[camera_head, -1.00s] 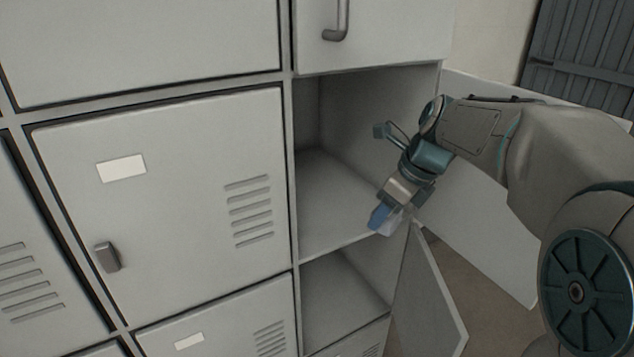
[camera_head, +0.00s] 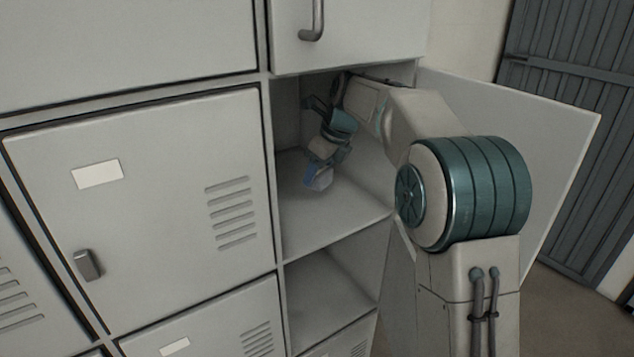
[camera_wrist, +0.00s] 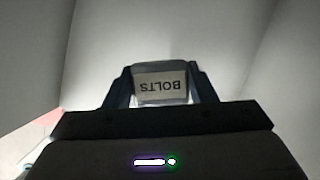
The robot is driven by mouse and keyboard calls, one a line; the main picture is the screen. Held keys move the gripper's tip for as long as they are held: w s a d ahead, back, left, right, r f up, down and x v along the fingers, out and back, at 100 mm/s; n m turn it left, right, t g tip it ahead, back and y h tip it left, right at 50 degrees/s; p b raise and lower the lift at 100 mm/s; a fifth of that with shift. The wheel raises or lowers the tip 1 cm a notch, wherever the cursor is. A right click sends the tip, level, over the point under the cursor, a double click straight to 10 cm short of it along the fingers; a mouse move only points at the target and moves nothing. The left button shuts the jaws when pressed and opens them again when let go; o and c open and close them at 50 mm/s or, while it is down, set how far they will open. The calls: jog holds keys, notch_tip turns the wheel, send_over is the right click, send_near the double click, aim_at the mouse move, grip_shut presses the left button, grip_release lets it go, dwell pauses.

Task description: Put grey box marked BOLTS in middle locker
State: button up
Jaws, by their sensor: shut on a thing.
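The grey box marked BOLTS (camera_wrist: 160,83) is between my gripper's fingers in the wrist view, its label upside down there. My gripper (camera_head: 318,176) is shut on the box. In the head view the gripper points down inside the open middle locker (camera_head: 335,228), above its floor. The box is small and mostly hidden behind the fingers there. I cannot tell whether it touches the locker floor. The locker's door (camera_head: 520,125) stands open to the right.
A closed locker door (camera_head: 150,215) with a latch is on the left. A drawer-like door with a handle (camera_head: 312,20) is above the opening. Another open compartment (camera_head: 325,300) lies below. My arm passes close to the opening's right side.

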aim_at(317, 186)
jog(key=shift+w+a+f+b, duration=0.15)
jog(key=shift+f+b, duration=0.55)
jog(key=shift+f, duration=1.05)
jog(key=shift+f, duration=0.1)
jog(key=shift+f, duration=0.5)
jog(key=o, duration=1)
